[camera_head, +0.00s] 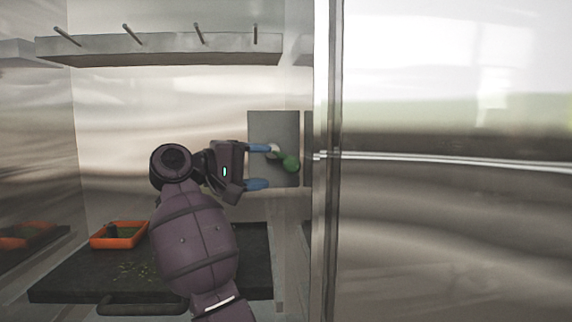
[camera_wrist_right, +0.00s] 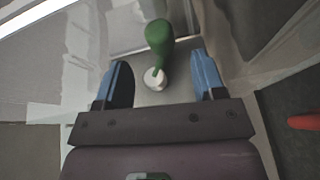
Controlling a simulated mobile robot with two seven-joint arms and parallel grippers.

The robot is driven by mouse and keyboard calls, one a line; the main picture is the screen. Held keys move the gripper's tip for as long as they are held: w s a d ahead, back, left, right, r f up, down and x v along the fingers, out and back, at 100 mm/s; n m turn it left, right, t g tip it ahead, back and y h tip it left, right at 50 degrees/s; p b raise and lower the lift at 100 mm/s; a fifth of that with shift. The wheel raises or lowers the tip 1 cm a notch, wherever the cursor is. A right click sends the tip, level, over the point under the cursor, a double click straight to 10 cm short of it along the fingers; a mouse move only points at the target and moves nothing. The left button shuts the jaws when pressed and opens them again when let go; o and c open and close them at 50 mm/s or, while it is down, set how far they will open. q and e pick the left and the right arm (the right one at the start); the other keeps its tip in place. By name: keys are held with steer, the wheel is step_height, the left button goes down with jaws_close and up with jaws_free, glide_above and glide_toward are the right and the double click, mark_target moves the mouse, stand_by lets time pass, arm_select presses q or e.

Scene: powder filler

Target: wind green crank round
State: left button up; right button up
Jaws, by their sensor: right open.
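In the right wrist view the green crank (camera_wrist_right: 159,36) rises from a round white hub (camera_wrist_right: 154,79). My right gripper (camera_head: 262,166) is open, its two blue fingers one above the other, at the left of the crank. In the right wrist view its fingers (camera_wrist_right: 162,76) stand to either side of the hub, with gaps on both sides; I see no contact. My left gripper is not in view.
An orange tray (camera_head: 119,235) sits on a dark work surface (camera_head: 80,275) with scattered green bits, below at left. A shelf with pegs (camera_head: 160,45) runs above. A large shiny metal panel (camera_head: 450,230) stands close on the right of the crank.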

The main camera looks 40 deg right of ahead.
mark_target(284, 165)
steer(key=d, duration=0.4)
steer(key=shift+s+d, duration=0.15)
steer(key=shift+s, duration=0.25)
steer(key=shift+d+f, duration=0.2)
steer(key=shift+d, duration=0.65)
steer(key=shift+c, duration=0.4)
